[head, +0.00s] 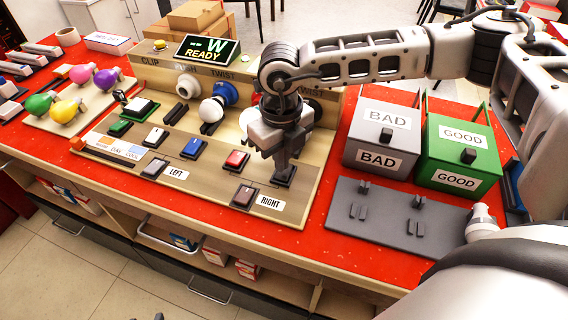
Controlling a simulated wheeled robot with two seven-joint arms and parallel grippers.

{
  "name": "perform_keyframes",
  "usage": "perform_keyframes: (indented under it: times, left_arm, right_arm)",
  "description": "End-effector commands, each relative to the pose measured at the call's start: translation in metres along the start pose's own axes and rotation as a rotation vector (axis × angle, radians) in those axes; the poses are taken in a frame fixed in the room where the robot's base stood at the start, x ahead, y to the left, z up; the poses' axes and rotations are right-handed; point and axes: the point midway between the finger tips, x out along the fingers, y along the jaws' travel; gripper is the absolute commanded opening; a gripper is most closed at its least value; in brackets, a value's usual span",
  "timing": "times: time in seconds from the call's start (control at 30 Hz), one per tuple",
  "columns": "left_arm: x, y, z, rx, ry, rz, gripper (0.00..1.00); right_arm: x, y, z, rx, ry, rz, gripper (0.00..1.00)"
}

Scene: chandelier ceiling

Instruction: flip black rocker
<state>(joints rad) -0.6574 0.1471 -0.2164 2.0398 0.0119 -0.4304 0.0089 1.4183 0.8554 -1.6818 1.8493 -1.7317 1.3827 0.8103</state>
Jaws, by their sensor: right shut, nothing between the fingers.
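The black rocker (286,181) is at the right end of the row of coloured rockers on the tan test board (215,190). My right gripper (282,170) points down over it, shut and empty. Its fingertips are at the rocker and hide part of it; I cannot tell whether they touch or which way the rocker is tipped. The red rocker (236,160), blue rocker (193,148), white rocker (155,137) and green rocker (119,128) lie to the left.
Two dark rockers sit by the LEFT label (176,173) and the RIGHT label (270,204). A display (207,50) reads W READY. The grey BAD bin (376,158), green GOOD bin (457,180) and grey rack (385,232) stand right. Coloured bulbs lie left.

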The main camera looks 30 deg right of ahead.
Motion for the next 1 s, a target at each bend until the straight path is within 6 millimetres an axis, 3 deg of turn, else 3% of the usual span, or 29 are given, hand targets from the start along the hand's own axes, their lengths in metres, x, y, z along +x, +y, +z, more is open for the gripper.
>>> perform_keyframes:
  times: [0.5,1.0]
  left_arm:
    - [-0.017,0.001,-0.020,-0.002,-0.005,0.001,0.36]
    - [-0.017,0.001,-0.021,-0.002,-0.005,0.001,0.36]
  right_arm:
    - [-0.044,0.000,0.000,0.000,0.000,0.001,0.00]
    - [-0.046,0.000,0.000,0.000,0.000,0.001,0.00]
